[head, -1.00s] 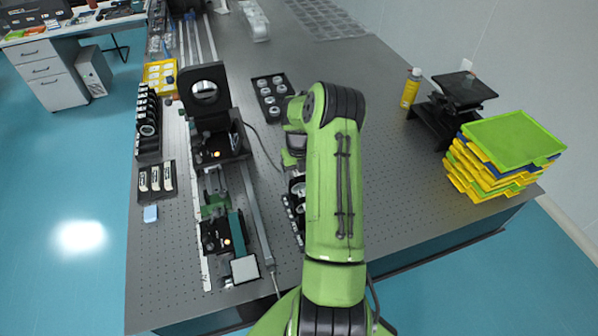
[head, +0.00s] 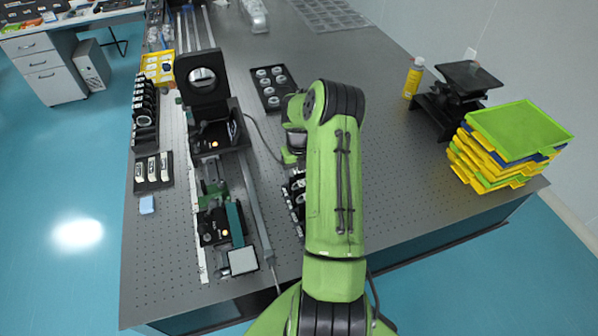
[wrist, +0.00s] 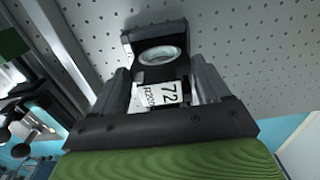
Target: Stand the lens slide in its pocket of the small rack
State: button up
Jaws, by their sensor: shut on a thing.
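My gripper (wrist: 158,88) is shut on the lens slide (wrist: 127,41), a dark plate with a round, pale-rimmed lens and a white label reading 72 and what looks like R200. The slide lies between the two fingers in the wrist view, over the perforated table top. In the head view my arm hides the gripper and slide. A dark rack-like holder with pale round parts (head: 297,187) shows partly at the left edge of my arm. A small black holder (head: 140,187) with several white-labelled pieces stands at the table's left. I cannot tell which is the small rack.
A long black holder (head: 137,142) with several round-lens pieces stands at the left edge. An optical rail with a square black mount (head: 185,92) runs beside it. A black tray of discs (head: 283,80) lies behind. Stacked trays (head: 520,130) stand right.

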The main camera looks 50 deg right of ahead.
jog(key=shift+f, duration=0.15)
jog(key=o, duration=1.5)
jog(key=shift+r+p, duration=2.8)
jog(key=shift+r, duration=2.25)
